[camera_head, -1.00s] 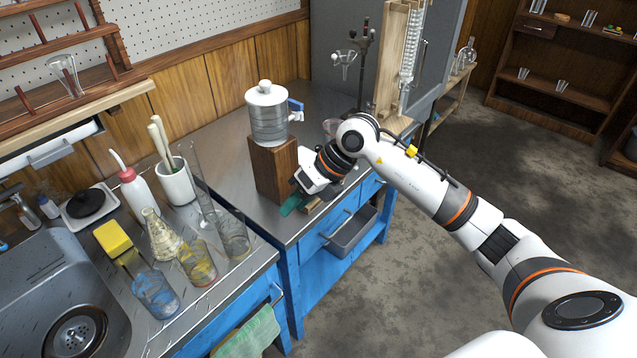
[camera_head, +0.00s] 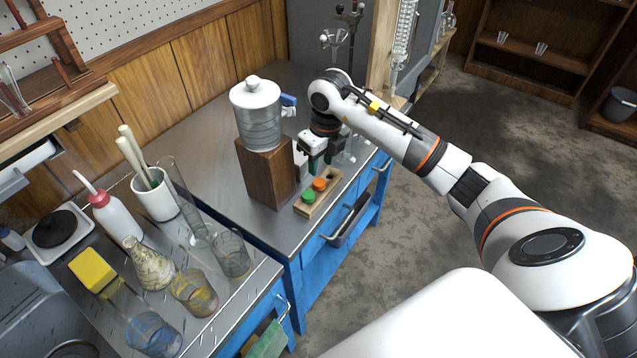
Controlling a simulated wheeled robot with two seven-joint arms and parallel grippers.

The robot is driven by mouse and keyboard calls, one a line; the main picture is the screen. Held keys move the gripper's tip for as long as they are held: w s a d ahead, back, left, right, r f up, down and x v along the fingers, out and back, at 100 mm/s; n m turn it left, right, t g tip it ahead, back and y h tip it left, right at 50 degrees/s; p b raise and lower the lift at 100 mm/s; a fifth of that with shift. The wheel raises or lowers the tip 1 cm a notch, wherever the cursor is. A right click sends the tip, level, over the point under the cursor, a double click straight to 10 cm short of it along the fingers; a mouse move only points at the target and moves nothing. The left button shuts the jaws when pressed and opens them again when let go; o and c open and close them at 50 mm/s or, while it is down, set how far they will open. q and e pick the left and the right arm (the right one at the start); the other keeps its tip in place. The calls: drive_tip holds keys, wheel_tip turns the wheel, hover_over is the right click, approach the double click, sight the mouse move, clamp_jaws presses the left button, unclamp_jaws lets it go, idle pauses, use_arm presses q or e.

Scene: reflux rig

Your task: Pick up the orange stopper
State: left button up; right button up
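The orange stopper (camera_head: 320,184) sits upright in a small wooden rack (camera_head: 332,190) near the front edge of the metal bench. A green stopper (camera_head: 309,196) stands beside it, nearer the front. My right gripper (camera_head: 321,162) is just behind and above the orange stopper, pointing down. Its dark fingers with green pads look apart, with nothing seen between them. The orange stopper is clear of the fingers in this view. My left gripper is out of view.
A wooden block (camera_head: 266,172) carrying a lidded metal-and-white pot (camera_head: 257,118) stands close to the left of the rack. Glassware (camera_head: 232,256) and a sink are further left. A stand with clamps (camera_head: 345,50) is behind. Bare bench lies left of the block.

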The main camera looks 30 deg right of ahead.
sight(320, 182)
drive_tip(key=shift+w+f, duration=0.15)
drive_tip(key=shift+f, duration=0.55)
wheel_tip(320, 182, down, 4)
drive_tip(key=shift+f+p, duration=0.25)
drive_tip(key=shift+p, duration=0.05)
drive_tip(key=shift+f, duration=0.2)
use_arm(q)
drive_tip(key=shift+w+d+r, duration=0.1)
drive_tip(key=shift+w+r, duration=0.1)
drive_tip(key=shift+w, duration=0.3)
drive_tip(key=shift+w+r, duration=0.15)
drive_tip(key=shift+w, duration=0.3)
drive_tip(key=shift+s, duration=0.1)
use_arm(e)
drive_tip(key=shift+c, duration=0.5)
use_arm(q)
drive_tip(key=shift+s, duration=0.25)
use_arm(e)
drive_tip(key=c, duration=0.7)
drive_tip(key=shift+o, duration=0.2)
